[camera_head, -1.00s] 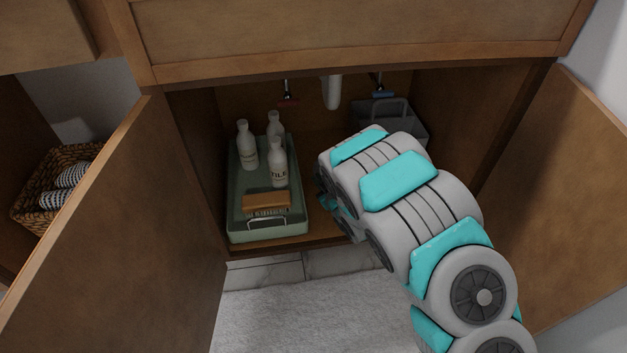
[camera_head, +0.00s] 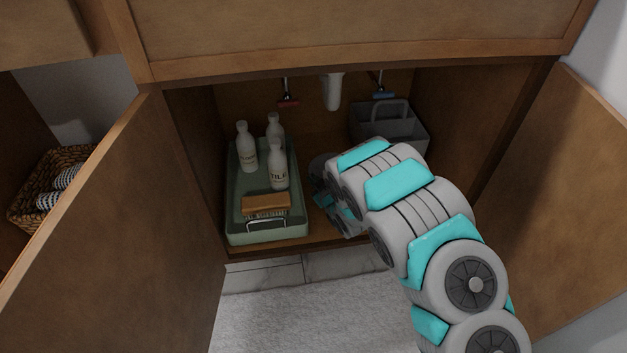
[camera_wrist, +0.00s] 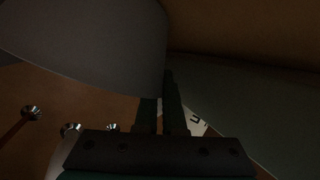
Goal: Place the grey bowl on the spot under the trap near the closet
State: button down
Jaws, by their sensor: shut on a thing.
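The grey bowl (camera_wrist: 95,40) fills the upper left of the dark wrist view as a large smooth curved surface. My gripper (camera_wrist: 162,108) is shut on the bowl's edge. In the head view a small dark grey rounded part of the bowl (camera_head: 319,166) shows just left of my arm, inside the open cabinet. The gripper's fingers are hidden there behind my arm. The white trap pipe (camera_head: 332,92) hangs at the cabinet's back, above and slightly right of the bowl in the picture. My arm hides much of the cabinet floor (camera_head: 318,236) below the trap. Whether the bowl touches the floor cannot be told.
A green tray (camera_head: 234,215) with white bottles (camera_head: 278,165) and a brush (camera_head: 266,203) stands left of the bowl. A grey caddy (camera_head: 408,128) stands at the back right. Open doors (camera_head: 120,230) flank the cabinet; the right door (camera_head: 560,190) is near my arm.

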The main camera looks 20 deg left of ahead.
jog(key=c, duration=1)
grip_release()
jog(key=shift+r, duration=0.1)
jog(key=p+v, duration=0.1)
jog(key=v, duration=1.1)
